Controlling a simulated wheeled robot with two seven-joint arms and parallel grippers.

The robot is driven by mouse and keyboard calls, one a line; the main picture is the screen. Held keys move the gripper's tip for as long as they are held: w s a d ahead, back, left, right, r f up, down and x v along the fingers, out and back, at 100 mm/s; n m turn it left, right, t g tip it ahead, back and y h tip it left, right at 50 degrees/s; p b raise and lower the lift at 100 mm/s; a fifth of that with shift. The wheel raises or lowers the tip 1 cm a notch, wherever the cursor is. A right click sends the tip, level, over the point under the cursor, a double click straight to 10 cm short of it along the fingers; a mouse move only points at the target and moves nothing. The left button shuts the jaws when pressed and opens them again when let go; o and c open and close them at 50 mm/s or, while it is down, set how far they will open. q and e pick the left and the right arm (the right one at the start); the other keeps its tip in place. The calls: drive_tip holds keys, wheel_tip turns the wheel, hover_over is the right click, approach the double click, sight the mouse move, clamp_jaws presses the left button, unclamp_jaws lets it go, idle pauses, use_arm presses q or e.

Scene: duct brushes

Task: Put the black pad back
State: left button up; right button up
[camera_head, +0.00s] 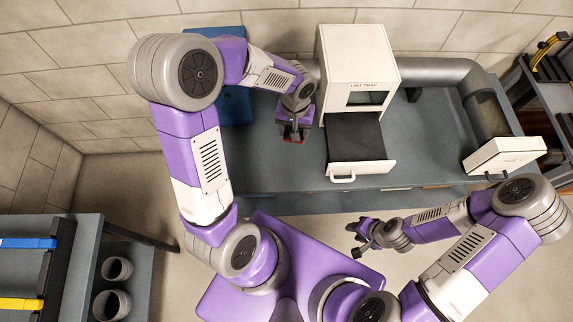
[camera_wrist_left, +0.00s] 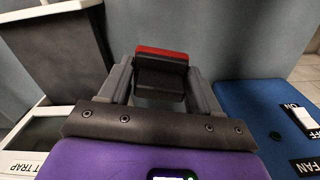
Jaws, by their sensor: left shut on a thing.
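My left gripper (camera_head: 294,130) is shut on a small black pad with a red edge (camera_wrist_left: 160,75). In the left wrist view the pad sits between the two fingers. In the head view my gripper is over the bench, left of the white lint trap (camera_head: 358,65), and mostly hides the pad. The lint trap's drawer (camera_head: 374,167) is pulled out toward me; its inside looks dark. The drawer also shows at upper left in the left wrist view (camera_wrist_left: 104,38). My right gripper (camera_head: 359,238) is open and empty in front of the bench.
The grey bench (camera_head: 270,180) carries a large pipe (camera_head: 435,72) behind the trap and a white panel with a handle (camera_head: 503,155) at right. A blue fan switch board (camera_wrist_left: 265,115) lies beside my left gripper. Bench space left of the drawer is clear.

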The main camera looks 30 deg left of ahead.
sight(285, 159)
use_arm(q)
drive_tip(key=f+n+b, duration=0.1)
drive_tip(key=b, duration=0.1)
drive_tip(key=s+a+f+n+b, duration=0.1)
drive_tip(key=f+b, duration=0.1)
drive_tip(key=a+f+b, duration=0.1)
drive_tip(key=b, duration=0.1)
drive_tip(key=shift+s+a+f+n, duration=0.1)
drive_tip(key=shift+s+f+n, duration=0.15)
drive_tip(key=shift+f+n, duration=0.15)
wheel_tip(285, 159, down, 10)
drive_tip(key=b, duration=0.4)
drive_tip(key=shift+f, duration=0.1)
drive_tip(key=shift+f, duration=0.1)
drive_tip(key=o, duration=1)
drive_tip(key=shift+c, duration=0.2)
drive_tip(key=shift+o, duration=0.3)
